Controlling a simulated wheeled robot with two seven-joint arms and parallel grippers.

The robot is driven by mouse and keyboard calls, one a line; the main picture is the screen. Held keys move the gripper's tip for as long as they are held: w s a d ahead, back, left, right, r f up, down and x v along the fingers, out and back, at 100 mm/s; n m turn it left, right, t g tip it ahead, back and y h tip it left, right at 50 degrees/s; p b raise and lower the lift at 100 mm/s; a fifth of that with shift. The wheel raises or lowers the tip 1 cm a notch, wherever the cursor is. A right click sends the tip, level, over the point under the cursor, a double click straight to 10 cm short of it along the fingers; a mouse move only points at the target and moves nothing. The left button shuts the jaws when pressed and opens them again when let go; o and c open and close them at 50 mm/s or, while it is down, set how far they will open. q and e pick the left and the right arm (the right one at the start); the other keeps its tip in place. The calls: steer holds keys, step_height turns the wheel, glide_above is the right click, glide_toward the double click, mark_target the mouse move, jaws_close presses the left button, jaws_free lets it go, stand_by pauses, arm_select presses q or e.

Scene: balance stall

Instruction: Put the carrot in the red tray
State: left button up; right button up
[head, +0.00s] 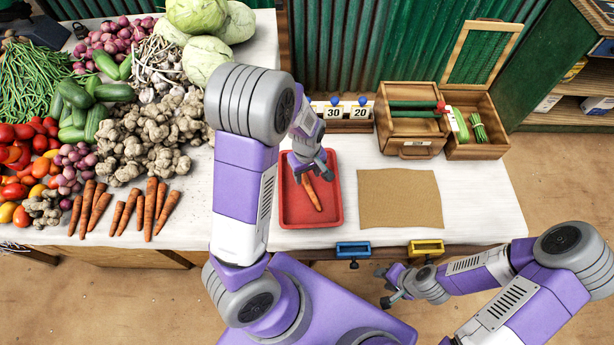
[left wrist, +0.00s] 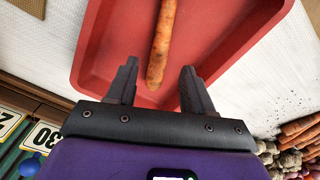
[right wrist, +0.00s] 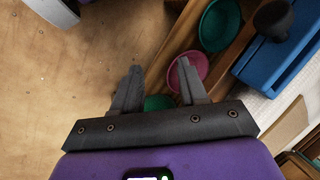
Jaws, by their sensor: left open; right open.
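The red tray (head: 328,215) lies on the white-covered table in the head view. One carrot (head: 313,192) lies in it, and my left gripper (head: 312,178) is above the carrot's upper end. In the left wrist view the carrot (left wrist: 163,40) lies on the floor of the tray (left wrist: 110,45). The left fingers (left wrist: 158,90) are open on either side of its near end, with gaps between. My right gripper (head: 388,287) is open and empty in front of the table's front edge; its fingers also show in the right wrist view (right wrist: 158,88).
More carrots (head: 130,208) lie left of the tray by other vegetables. A brown mat (head: 400,199) lies right of it. Number blocks (head: 347,113) and wooden boxes (head: 412,125) stand behind. Blue (head: 353,249) and yellow (head: 426,248) holders sit at the front edge.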

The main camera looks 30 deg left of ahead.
mark_target(307, 184)
arm_select(q)
step_height(307, 184, up, 7)
steer(key=p, duration=0.2)
steer(key=shift+f, duration=0.15)
arm_select(e)
step_height(307, 184, up, 3)
steer(key=shift+f, duration=0.15)
